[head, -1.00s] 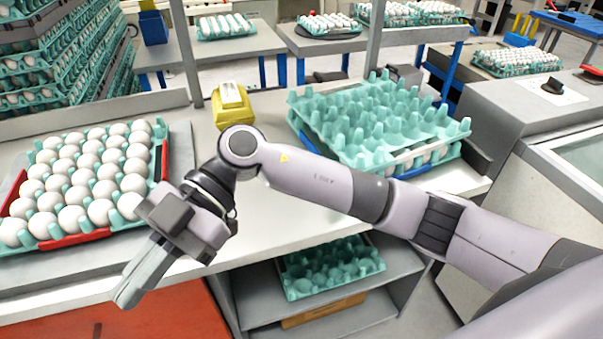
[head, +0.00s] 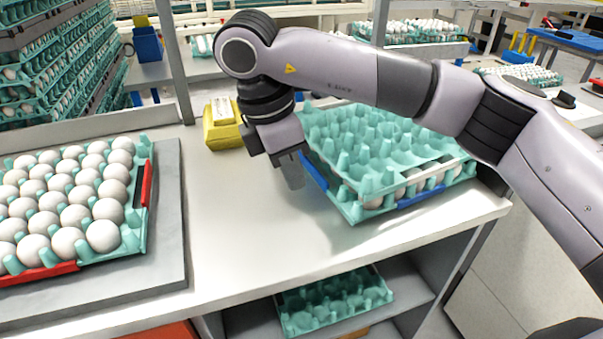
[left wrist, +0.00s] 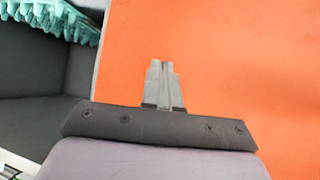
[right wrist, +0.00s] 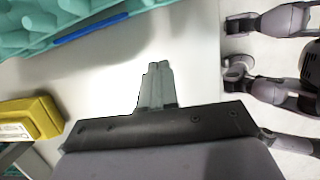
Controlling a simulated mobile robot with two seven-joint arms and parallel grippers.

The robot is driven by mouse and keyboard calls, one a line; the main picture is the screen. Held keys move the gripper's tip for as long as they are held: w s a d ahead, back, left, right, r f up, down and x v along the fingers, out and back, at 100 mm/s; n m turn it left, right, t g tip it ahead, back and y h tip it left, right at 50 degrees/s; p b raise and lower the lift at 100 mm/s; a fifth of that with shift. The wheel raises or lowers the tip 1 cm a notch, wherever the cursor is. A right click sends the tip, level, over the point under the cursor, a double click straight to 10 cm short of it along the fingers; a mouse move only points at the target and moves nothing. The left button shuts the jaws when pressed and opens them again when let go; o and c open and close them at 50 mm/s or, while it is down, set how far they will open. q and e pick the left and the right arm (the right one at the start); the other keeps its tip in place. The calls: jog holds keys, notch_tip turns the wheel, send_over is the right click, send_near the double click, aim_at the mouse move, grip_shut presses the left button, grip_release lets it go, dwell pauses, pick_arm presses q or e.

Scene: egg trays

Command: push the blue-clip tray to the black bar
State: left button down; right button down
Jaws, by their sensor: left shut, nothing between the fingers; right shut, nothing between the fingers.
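The blue-clip tray (head: 385,150) is teal, sits toward the right of the white table, and has blue clips on its left and front sides. White eggs show along its front edge under the teal cups. My right gripper (head: 292,174) is shut and empty, pointing down beside the tray's left side. In the right wrist view, bare table shows between its fingertips (right wrist: 158,66) and the tray (right wrist: 150,8). My left gripper (left wrist: 162,66) is shut and empty in front of an orange panel, outside the head view. I cannot make out the black bar for certain.
A red-clip tray of eggs (head: 139,238) rests on a grey plate (head: 168,262) at the left. A yellow box (head: 222,137) stands behind my right gripper. Another teal tray (head: 335,302) lies on the shelf below. The table's middle front is clear.

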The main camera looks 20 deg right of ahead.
aim_at(341, 208)
jog(key=b+x, duration=0.1)
jog(key=x, duration=0.6)
jog(key=shift+f, duration=0.1)
jog(key=d, duration=0.3)
jog(key=shift+f, duration=0.3)
jog(key=shift+d, duration=0.6)
jog(key=shift+w+d, duration=0.1)
jog(key=shift+d, duration=1.05)
